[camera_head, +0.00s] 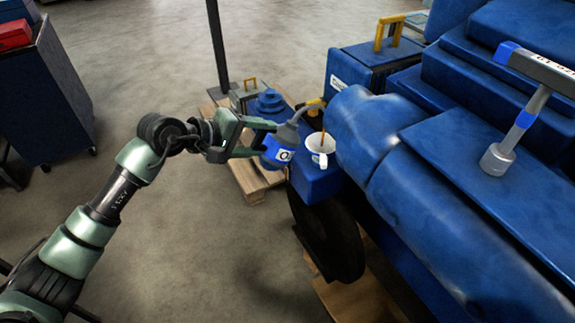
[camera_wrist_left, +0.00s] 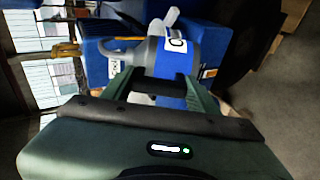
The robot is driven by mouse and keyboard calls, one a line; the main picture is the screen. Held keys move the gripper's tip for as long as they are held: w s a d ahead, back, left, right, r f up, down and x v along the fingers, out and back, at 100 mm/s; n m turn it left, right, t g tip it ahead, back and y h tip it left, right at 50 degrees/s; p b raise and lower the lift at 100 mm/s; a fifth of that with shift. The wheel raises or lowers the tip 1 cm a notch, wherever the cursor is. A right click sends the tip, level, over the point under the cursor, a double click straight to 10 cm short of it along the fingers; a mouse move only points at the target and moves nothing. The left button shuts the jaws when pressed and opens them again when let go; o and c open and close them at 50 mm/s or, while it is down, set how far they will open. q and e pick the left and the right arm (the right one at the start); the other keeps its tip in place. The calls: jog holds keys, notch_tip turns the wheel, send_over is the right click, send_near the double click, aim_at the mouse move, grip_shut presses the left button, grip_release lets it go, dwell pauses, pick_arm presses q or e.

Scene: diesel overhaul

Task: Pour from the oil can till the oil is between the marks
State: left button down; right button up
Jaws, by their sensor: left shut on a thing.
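My left gripper (camera_head: 264,139) is shut on the oil can (camera_head: 278,150), a blue can with a white label and a grey top. A brown-orange streak shows between the spout and the inside of the cup. The oil level and the marks are too small to make out. In the left wrist view the can (camera_wrist_left: 172,55) lies between the fingers of my left gripper (camera_wrist_left: 160,82). My right gripper is not in view.
The big blue engine (camera_head: 400,150) fills the right side, close beside the cup. A torque wrench with a socket (camera_head: 520,125) rests on it. A dark post (camera_head: 217,45) and wooden pallet (camera_head: 250,180) stand behind. A blue cabinet (camera_head: 45,95) is at far left. Floor is clear between.

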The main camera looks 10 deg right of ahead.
pick_arm(q)
jog(key=shift+r, duration=0.15)
dwell(0.5)
jog(key=shift+r+y+b, duration=0.35)
jog(key=shift+y+b, duration=0.1)
jog(key=shift+y, duration=0.05)
dwell(1.3)
jog(key=shift+w+d+r+g, duration=0.1)
jog(key=shift+r+g, duration=0.05)
jog(key=shift+g, duration=0.15)
jog(key=shift+d+r+y+b, duration=0.15)
jog(key=shift+r+y+b, duration=0.35)
jog(key=shift+y, duration=0.2)
dwell(1.0)
dwell(0.5)
jog(key=shift+d+r+g, duration=0.15)
jog(key=shift+g, duration=0.15)
dwell(0.4)
jog(key=shift+w+r+y, duration=0.1)
jog(key=shift+r+y, duration=0.05)
jog(key=shift+y, duration=0.25)
jog(key=shift+d+r, duration=0.15)
dwell(0.7)
